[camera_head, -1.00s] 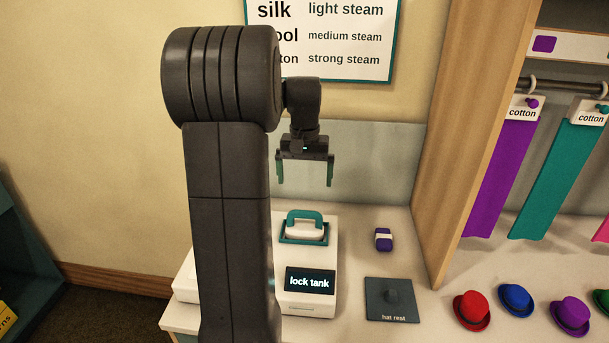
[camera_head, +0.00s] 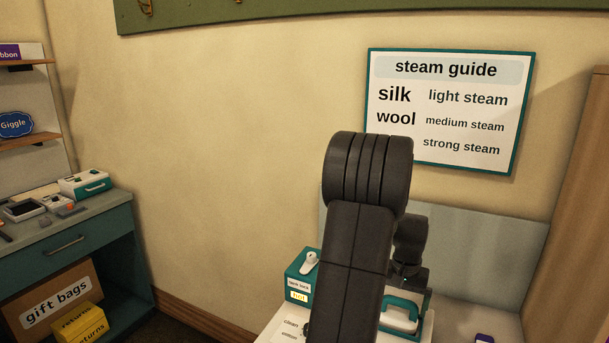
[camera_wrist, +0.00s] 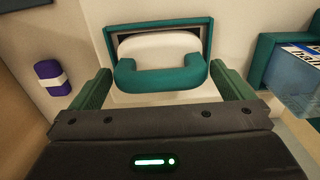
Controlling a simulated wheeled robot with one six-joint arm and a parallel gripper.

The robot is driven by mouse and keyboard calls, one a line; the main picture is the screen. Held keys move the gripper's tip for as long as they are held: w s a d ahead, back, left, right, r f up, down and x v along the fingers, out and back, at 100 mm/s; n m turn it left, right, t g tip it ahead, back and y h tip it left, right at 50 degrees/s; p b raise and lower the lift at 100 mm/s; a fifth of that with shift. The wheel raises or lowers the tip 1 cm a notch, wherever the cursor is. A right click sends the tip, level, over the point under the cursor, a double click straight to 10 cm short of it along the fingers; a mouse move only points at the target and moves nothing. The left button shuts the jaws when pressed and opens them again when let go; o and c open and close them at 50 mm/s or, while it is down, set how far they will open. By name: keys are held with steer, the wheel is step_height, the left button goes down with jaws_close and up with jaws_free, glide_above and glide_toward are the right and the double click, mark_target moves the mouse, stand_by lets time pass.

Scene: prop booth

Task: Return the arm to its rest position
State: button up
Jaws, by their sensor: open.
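My gripper (camera_wrist: 160,68) is open and empty. In the wrist view its two green fingers stand to the left and right of a teal handle (camera_wrist: 160,77), apart from it. The handle belongs to a white tank set in a teal-edged recess. In the head view the handle (camera_head: 401,318) shows low, right of my dark arm, below my gripper (camera_head: 410,283). My arm hides part of the gripper and the white machine there, so the fingertips do not show clearly.
A teal box (camera_head: 302,268) with a white lever stands left of my arm. A purple-and-white item (camera_wrist: 52,77) lies on the counter. A steam guide (camera_head: 450,110) hangs on the wall behind; a wooden panel (camera_head: 575,210) stands right. A teal desk (camera_head: 75,240) is far left.

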steer(key=shift+f, duration=0.75)
steer(key=shift+r, duration=0.3)
steer(key=shift+f, duration=0.15)
